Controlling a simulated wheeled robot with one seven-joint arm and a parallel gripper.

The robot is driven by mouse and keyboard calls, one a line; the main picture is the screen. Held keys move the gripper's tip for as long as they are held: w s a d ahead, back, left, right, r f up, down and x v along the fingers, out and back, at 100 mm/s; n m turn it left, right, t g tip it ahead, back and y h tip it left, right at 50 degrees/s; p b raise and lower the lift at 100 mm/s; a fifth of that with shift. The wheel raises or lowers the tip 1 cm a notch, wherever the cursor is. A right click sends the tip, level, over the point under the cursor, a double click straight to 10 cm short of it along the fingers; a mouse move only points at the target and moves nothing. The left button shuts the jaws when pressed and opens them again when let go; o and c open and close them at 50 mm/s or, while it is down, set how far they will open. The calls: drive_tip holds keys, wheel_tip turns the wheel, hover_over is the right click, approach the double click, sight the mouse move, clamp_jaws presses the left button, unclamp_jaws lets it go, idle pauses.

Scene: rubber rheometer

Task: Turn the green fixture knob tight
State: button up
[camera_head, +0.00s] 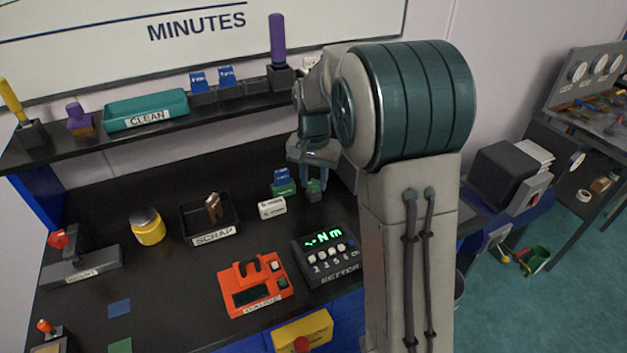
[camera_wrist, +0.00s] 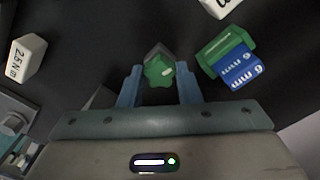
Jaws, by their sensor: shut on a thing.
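The green fixture knob (camera_wrist: 158,71) sits on top of a small dark grey block between the two blue fingers of my gripper (camera_wrist: 159,86) in the wrist view. It also shows in the head view (camera_head: 315,187), below my arm at the back of the bench. The gripper (camera_head: 314,177) points down and is shut on the knob, one finger on each side. The knob's lobed top is visible; its underside is hidden. Right beside it in the wrist view stands a green fixture holding a blue "6 mm" block (camera_wrist: 238,70).
A white block (camera_head: 271,207) lies just in front of the fixture. A black setter box (camera_head: 325,254) with a lit display and an orange device (camera_head: 256,284) stand nearer. A black scrap tray (camera_head: 210,226) and a yellow jar (camera_head: 147,227) are to the left.

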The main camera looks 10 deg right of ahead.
drive_tip(key=m, duration=0.4)
drive_tip(key=o, duration=0.8)
drive_tip(key=shift+o, duration=0.2)
drive_tip(key=n, duration=0.4)
drive_tip(key=shift+n, duration=0.3)
drive_tip(key=n, duration=0.4)
drive_tip(key=shift+n, duration=0.3)
drive_tip(key=n, duration=0.4)
drive_tip(key=shift+n+p, duration=0.3)
drive_tip(key=shift+n, duration=0.1)
drive_tip(key=n, duration=0.4)
